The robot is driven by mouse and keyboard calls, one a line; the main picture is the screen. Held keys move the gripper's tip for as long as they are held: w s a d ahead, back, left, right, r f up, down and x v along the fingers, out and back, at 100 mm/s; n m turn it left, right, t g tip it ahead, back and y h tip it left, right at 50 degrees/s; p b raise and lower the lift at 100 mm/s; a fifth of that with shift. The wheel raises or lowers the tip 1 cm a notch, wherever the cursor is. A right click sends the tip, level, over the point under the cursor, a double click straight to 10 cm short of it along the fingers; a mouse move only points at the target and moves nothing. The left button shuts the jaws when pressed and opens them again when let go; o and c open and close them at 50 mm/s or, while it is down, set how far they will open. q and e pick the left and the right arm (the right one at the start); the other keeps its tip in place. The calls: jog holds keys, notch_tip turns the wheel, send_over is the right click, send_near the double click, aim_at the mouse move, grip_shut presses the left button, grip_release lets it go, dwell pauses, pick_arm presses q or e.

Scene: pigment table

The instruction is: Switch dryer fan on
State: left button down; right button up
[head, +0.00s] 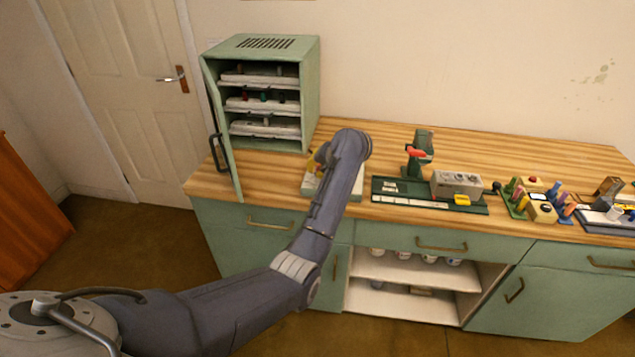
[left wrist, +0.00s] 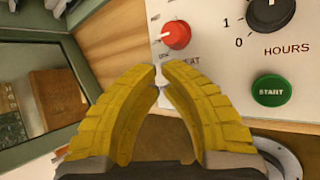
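The dryer cabinet (head: 309,95) stands at the left of the bench, with its door (head: 224,140) swung open. A pale control box (head: 312,188) sits on the bench in front of it, partly hidden by my left arm. In the left wrist view, its white panel (left wrist: 228,62) carries a red heat knob (left wrist: 176,35), a black hours knob (left wrist: 270,14) and a green START button (left wrist: 271,90). My left gripper (left wrist: 159,70) has its yellow fingertips almost together, just below the red knob. A small metallic bit (left wrist: 160,86) shows between the fingers; whether they touch it is unclear. No fan label is readable.
Loaded white trays (head: 262,104) fill the cabinet shelves. Right of my arm stand a green-and-red device (head: 419,150), a grey box (head: 457,184) and colourful small items (head: 540,198). The back strip of the bench (head: 490,143) is clear.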

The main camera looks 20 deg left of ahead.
pick_arm(q)
jog(key=shift+f, duration=0.6)
dwell(0.9)
jog(key=shift+r, duration=0.55)
jog(key=shift+d+r, duration=0.2)
jog(key=shift+r, duration=1.05)
jog(key=shift+d+r, duration=0.15)
jog(key=shift+r, duration=1.1)
jog(key=shift+a, duration=0.1)
